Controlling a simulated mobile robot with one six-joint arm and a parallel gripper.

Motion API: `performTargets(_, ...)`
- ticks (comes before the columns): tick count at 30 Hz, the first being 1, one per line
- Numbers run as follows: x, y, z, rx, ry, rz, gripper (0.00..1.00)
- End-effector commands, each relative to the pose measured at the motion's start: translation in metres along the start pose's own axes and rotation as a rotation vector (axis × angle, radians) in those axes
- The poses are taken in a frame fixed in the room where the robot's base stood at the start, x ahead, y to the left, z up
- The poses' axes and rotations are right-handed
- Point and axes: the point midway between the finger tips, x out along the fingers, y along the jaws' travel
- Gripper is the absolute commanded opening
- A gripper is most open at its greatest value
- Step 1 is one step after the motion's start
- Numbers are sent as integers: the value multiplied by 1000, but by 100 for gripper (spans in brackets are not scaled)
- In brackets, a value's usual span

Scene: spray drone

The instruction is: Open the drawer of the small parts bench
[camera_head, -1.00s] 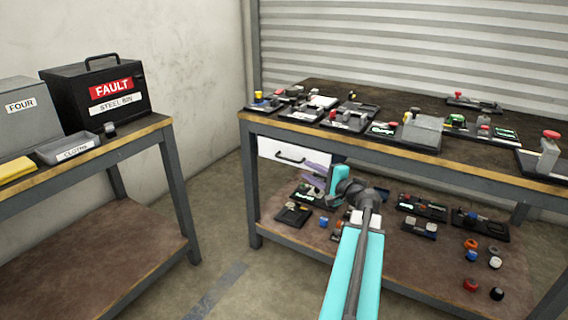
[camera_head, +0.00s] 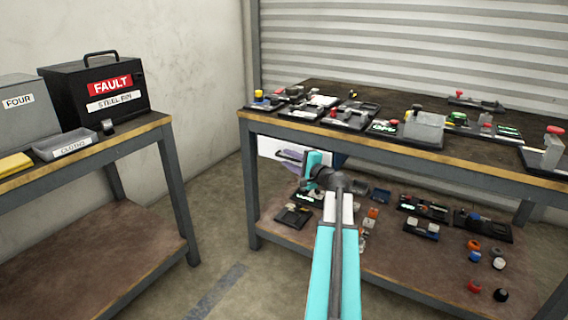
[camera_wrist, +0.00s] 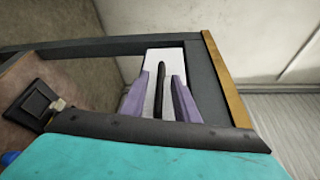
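The small parts bench (camera_head: 400,150) stands at the right with a dark top and a wood-coloured edge. Its white drawer front (camera_head: 267,147) sits under the top at the left end and looks shut. The drawer also shows in the wrist view (camera_wrist: 153,68), turned on its side, with a dark bar handle (camera_wrist: 161,82). My gripper (camera_head: 289,156) is in front of the drawer at the handle, hiding part of both. In the wrist view its two purple fingers (camera_wrist: 160,92) are apart, one on each side of the handle. I cannot tell whether they touch it.
Several small part trays and a grey block (camera_head: 424,130) stand on the bench top. More parts lie on its lower shelf (camera_head: 400,255). At the left another bench holds a black FAULT bin (camera_head: 95,92). Open floor (camera_head: 220,240) lies between the benches.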

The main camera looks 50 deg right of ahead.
Motion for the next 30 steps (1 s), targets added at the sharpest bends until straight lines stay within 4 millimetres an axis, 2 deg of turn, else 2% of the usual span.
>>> performTargets(4,7,0,-1,0,1,0,28)
performTargets(14,8,0,0,0,1,0,28)
performTargets(19,8,0,0,0,1,0,0)
performTargets(24,8,0,0,0,1,0,0)
performTargets(25,-1,8,37,-1,-6,2,0)
performTargets(26,5,5,21,0,-4,1,0)
performTargets(27,8,3,14,0,-4,1,0)
performTargets(30,11,2,8,0,-4,1,0)
